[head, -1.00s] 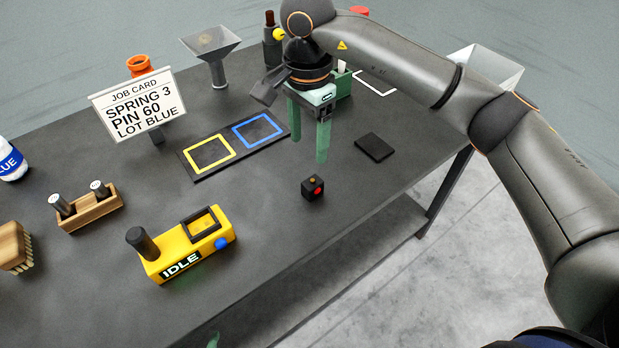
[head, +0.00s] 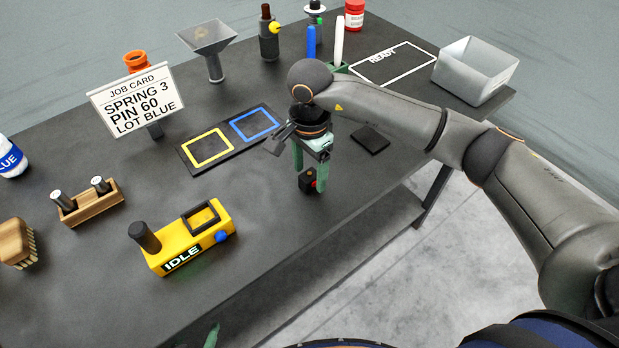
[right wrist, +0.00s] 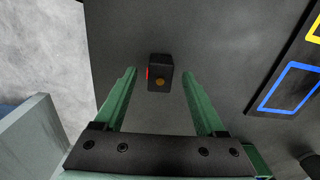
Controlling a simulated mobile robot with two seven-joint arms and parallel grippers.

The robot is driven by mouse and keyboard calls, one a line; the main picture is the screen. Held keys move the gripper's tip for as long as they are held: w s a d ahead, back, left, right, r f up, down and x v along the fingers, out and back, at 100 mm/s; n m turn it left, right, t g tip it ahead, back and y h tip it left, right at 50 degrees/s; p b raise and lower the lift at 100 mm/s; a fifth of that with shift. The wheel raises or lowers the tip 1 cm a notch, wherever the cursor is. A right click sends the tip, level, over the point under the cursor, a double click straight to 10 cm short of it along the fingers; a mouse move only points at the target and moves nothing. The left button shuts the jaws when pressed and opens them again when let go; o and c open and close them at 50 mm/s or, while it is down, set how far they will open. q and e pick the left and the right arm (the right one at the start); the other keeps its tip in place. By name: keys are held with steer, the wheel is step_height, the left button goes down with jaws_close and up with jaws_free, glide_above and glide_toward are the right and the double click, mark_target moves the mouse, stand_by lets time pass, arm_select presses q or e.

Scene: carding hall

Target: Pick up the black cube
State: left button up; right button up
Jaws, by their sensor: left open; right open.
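The black cube (head: 306,182) sits on the dark table near its front edge, with a red dot on one side and an orange dot on top. It also shows in the right wrist view (right wrist: 161,74). My right gripper (head: 310,178) is open and pointing down at the cube. In the right wrist view its fingertips (right wrist: 159,73) lie on either side of the cube, with a gap on each side. One finger partly covers the cube in the head view. Only a green tip of my left gripper (head: 212,336) shows at the bottom edge.
A flat black pad (head: 370,139) lies just right of the gripper. The board with yellow and blue squares (head: 187,158) is behind left. A yellow IDLE device (head: 190,240) stands front left. A grey bin (head: 476,72) is at the far right. The table around the cube is clear.

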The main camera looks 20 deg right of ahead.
steer(key=shift+c, duration=0.4)
jaws_close()
steer(key=shift+r, duration=0.2)
